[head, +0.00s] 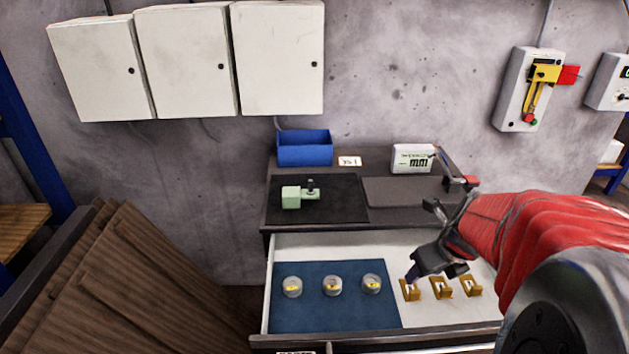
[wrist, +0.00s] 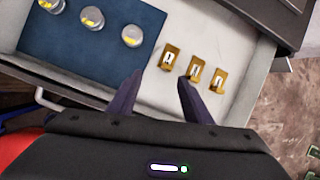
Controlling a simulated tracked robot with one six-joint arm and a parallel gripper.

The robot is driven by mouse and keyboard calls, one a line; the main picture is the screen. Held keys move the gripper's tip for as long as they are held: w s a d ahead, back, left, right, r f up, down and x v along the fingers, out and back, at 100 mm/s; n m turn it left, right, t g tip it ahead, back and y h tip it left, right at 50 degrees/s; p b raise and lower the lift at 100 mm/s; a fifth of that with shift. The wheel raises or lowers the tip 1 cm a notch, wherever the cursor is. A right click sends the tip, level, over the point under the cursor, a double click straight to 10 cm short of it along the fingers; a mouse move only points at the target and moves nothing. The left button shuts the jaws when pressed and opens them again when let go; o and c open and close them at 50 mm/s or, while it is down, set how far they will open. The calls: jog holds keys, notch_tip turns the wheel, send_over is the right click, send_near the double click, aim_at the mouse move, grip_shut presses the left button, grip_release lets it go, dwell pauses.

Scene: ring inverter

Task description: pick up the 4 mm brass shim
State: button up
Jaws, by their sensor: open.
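Three small brass pieces stand in a row on the pale right part of the open drawer (head: 455,320): left (head: 410,290), middle (head: 441,288) and right (head: 471,286). They also show in the wrist view as left (wrist: 170,57), middle (wrist: 195,68) and right (wrist: 219,80). Each has a pale marking too small to read, so I cannot tell which is the 4 mm shim. My gripper (wrist: 160,79) is open and empty, with its fingertips pointing toward the left piece in the wrist view. In the head view my gripper (head: 428,266) is above the row, partly hiding it.
Three round clear-topped pots (head: 332,286) sit on the drawer's blue mat (head: 310,315). On the cabinet top are a green block (head: 291,197) on a black mat, a blue bin (head: 305,150), and a white box (head: 412,158). Brown boards (head: 150,270) lean at left.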

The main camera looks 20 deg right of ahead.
jog(key=d+m, duration=0.1)
jog(key=d+f+m, duration=0.1)
jog(key=m, duration=0.1)
jog(key=shift+s+d+f, duration=0.15)
jog(key=shift+s+d, duration=0.1)
jog(key=shift+s, duration=0.15)
jog(key=shift+f, duration=0.1)
send_over(416, 292)
jog(key=s, duration=0.2)
jog(key=shift+a+f, duration=0.15)
jog(key=shift+f, duration=3.7)
jog(key=shift+a+x, duration=0.15)
jog(key=shift+x, duration=0.7)
jog(key=shift+a+x, duration=0.1)
jog(key=shift+x, duration=1.7)
jog(key=shift+s, duration=0.15)
